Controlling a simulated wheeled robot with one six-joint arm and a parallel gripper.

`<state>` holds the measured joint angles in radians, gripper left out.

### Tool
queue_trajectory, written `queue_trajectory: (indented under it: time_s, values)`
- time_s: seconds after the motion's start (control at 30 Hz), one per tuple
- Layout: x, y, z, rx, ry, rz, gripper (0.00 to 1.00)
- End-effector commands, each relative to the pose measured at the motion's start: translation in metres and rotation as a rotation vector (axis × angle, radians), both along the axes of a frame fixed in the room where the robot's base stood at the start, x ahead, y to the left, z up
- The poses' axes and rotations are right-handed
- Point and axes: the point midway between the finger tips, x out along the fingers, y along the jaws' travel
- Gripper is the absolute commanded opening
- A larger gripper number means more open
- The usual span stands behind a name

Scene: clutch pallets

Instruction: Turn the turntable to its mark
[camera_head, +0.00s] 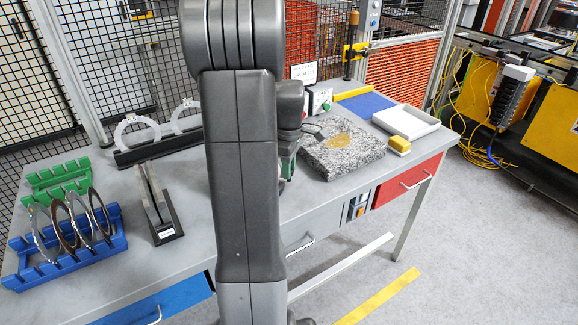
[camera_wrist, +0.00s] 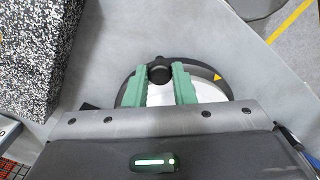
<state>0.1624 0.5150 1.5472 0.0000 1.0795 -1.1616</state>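The turntable (camera_wrist: 208,90) lies on the bench in the wrist view, with a dark rim and a pale disc. A black round knob (camera_wrist: 160,73) stands near its rim. A yellow triangle mark (camera_wrist: 217,77) shows to the right of the knob. My gripper (camera_wrist: 161,70) has green fingers apart, one on each side of the knob, close to it. I cannot tell whether they press on it. My gripper's body hides the near part of the turntable. In the head view, my arm hides most of the turntable.
A speckled granite block (camera_head: 345,160) stands to the right of my arm, with a yellow block (camera_head: 399,144) and a white tray (camera_head: 405,122) beyond. A blue rack (camera_head: 75,250) of rings and a black stand (camera_head: 165,228) are at left. Bare bench lies between.

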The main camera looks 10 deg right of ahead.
Motion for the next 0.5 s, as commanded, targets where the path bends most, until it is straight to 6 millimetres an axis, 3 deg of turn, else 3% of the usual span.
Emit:
queue_trajectory:
  time_s: [0.1, 0.5]
  values:
    - [0.0001, -0.0001, 0.0002, 0.000, 0.000, 0.000, 0.00]
    - [-0.0036, 0.0018, 0.0001, 0.000, 0.000, -0.028, 0.00]
